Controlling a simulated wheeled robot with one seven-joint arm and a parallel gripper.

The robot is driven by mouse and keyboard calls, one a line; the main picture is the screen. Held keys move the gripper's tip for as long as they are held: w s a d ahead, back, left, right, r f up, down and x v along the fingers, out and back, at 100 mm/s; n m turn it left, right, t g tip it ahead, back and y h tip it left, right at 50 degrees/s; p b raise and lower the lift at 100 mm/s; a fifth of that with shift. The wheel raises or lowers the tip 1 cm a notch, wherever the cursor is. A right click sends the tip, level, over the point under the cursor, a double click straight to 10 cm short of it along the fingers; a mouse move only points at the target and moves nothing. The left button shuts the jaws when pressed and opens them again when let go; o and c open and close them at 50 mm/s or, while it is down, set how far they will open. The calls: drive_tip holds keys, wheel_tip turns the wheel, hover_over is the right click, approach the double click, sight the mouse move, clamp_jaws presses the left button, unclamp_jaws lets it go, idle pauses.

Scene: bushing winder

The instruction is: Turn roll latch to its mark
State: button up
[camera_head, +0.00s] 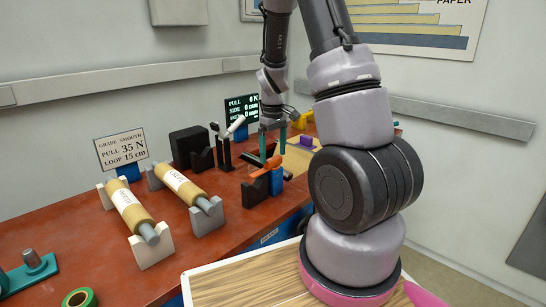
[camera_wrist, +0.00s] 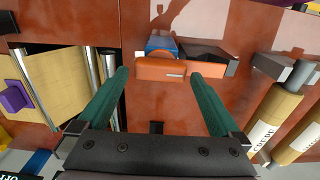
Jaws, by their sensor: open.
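An orange bar (camera_head: 265,167), which looks like the roll latch, sits on a blue post (camera_head: 276,182) near the front edge of the red bench. In the wrist view the orange bar (camera_wrist: 160,68) lies crosswise ahead of my gripper, with a short pale line at its right part. The blue post (camera_wrist: 160,43) shows behind it. My gripper (camera_wrist: 160,75) is open, with one green finger on each side of the bar. In the head view my gripper (camera_head: 273,146) hangs just above and behind the bar. I cannot tell whether a finger touches it.
Two paper rolls, one marked CREPE (camera_head: 188,188) and another (camera_head: 132,211), lie in cradles at left. A black box (camera_head: 191,147), a lit display (camera_head: 241,108) and a sign (camera_head: 121,149) stand behind. A dark block (camera_wrist: 205,55) sits close beside the bar.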

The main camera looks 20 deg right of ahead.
drive_tip(key=shift+f, duration=0.9)
clamp_jaws()
